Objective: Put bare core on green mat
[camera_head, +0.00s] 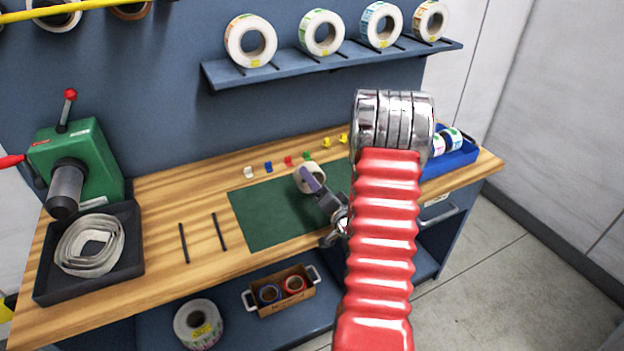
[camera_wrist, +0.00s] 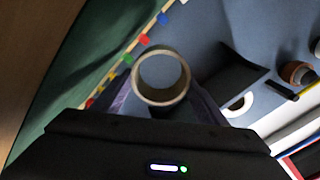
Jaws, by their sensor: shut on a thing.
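The bare core (camera_head: 310,177) is a pale, hollow ring held at the tip of my gripper (camera_head: 322,188). In the wrist view the core (camera_wrist: 161,76) sits between the two purple-padded fingers (camera_wrist: 160,104), its open end facing the camera. My gripper is shut on it. The green mat (camera_head: 270,215) lies flat on the wooden bench. In the head view the core overlaps the mat's far edge; how high it is above the mat is unclear. My red arm covers the mat's right part. The mat also shows at the left of the wrist view (camera_wrist: 85,55).
Small coloured pegs (camera_head: 268,167) line the bench behind the mat. Two dark rods (camera_head: 183,243) lie left of it. A green machine (camera_head: 75,165) and a black tray (camera_head: 125,270) stand at the left. A blue bin (camera_head: 462,158) is at the right. A shelf (camera_head: 300,70) of label rolls hangs above.

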